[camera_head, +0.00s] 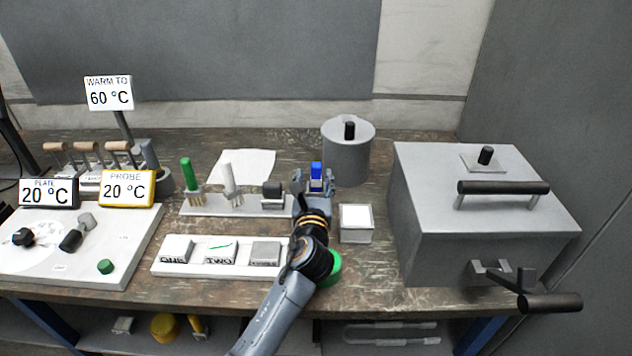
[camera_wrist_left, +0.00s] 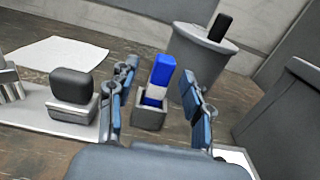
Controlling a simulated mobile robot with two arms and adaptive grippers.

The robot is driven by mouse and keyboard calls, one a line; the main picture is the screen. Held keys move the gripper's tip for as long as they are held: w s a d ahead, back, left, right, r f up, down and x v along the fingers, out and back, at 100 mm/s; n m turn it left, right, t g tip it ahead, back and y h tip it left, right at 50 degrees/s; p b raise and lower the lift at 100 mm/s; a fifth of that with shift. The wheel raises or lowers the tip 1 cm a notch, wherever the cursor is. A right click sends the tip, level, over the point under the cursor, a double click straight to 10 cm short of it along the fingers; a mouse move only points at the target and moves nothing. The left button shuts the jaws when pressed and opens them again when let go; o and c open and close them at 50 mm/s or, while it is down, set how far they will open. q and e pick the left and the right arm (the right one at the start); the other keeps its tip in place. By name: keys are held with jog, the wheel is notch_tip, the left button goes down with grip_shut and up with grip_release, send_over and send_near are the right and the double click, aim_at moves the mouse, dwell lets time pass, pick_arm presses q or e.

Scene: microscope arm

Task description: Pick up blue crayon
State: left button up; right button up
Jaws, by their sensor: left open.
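In the left wrist view the blue crayon (camera_wrist_left: 159,82) stands in a small grey square holder (camera_wrist_left: 149,117). My left gripper (camera_head: 314,183) is open around the crayon, one finger on each side. In the left wrist view my left gripper (camera_wrist_left: 160,95) shows gaps between its fingers and the crayon. My right gripper is in neither view.
A black-topped block (camera_head: 272,190), a white tool (camera_head: 229,180) and a green tool (camera_head: 189,174) stand left of the crayon. A lidded grey canister (camera_head: 347,158) stands behind it. A small white box (camera_head: 356,222) is close on the right, and a large grey box (camera_head: 470,210) beyond.

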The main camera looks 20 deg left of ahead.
aim_at(316, 171)
pick_arm(q)
jog(key=x, duration=0.4)
jog(key=shift+w+d, duration=0.25)
jog(key=shift+w, duration=0.05)
jog(key=shift+s, duration=0.1)
jog(key=shift+c, duration=0.8)
grip_shut()
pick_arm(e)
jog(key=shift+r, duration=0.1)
